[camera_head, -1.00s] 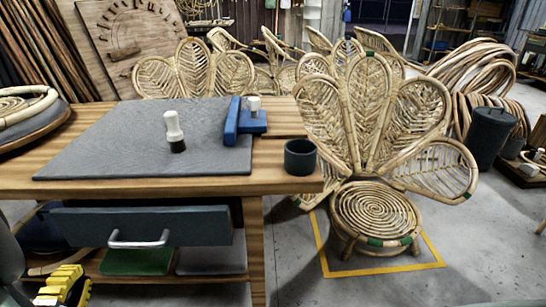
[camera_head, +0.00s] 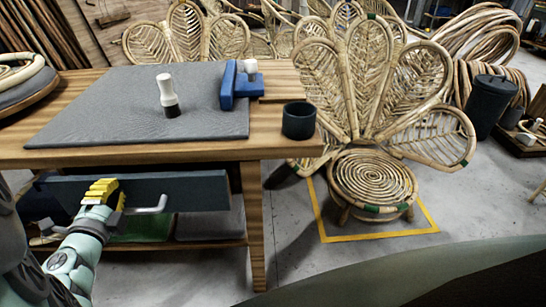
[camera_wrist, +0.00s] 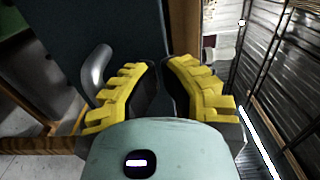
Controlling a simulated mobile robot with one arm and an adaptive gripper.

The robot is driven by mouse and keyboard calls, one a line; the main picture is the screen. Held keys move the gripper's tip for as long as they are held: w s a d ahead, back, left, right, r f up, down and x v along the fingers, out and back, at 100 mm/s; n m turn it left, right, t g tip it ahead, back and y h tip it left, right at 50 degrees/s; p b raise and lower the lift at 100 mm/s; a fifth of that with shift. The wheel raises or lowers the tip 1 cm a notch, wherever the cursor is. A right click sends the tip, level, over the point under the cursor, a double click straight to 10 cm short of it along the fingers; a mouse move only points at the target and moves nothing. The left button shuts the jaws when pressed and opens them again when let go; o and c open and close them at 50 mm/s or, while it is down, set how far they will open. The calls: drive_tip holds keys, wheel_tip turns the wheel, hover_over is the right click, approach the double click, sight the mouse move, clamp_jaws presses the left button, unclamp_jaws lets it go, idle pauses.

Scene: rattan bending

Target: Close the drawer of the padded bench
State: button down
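The padded bench is a wooden workbench (camera_head: 200,148) with a grey pad (camera_head: 120,100) on top. Its dark blue-green drawer (camera_head: 195,188) sits under the top, and its front appears to stand out from the bench. The silver bar handle (camera_head: 155,206) is on the drawer front; its left part is hidden by my gripper. My gripper (camera_head: 100,190), with yellow ridged fingers, is at the left of the handle, close to the drawer front. In the wrist view the gripper (camera_wrist: 161,68) has its fingertips nearly together with nothing seen between them, and the handle (camera_wrist: 95,70) is left of the fingers.
On the bench are a white-and-black tool (camera_head: 168,96), a blue clamp-like block (camera_head: 238,88) and a dark cup (camera_head: 298,120). A bench leg (camera_head: 252,225) stands right of the drawer. A rattan chair (camera_head: 370,180) stands on the right. The floor between is clear.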

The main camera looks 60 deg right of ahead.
sight(119, 180)
drive_tip(key=shift+w+d, duration=0.2)
drive_tip(key=shift+d, duration=0.25)
drive_tip(key=shift+x, duration=1.35)
drive_tip(key=shift+a, duration=0.1)
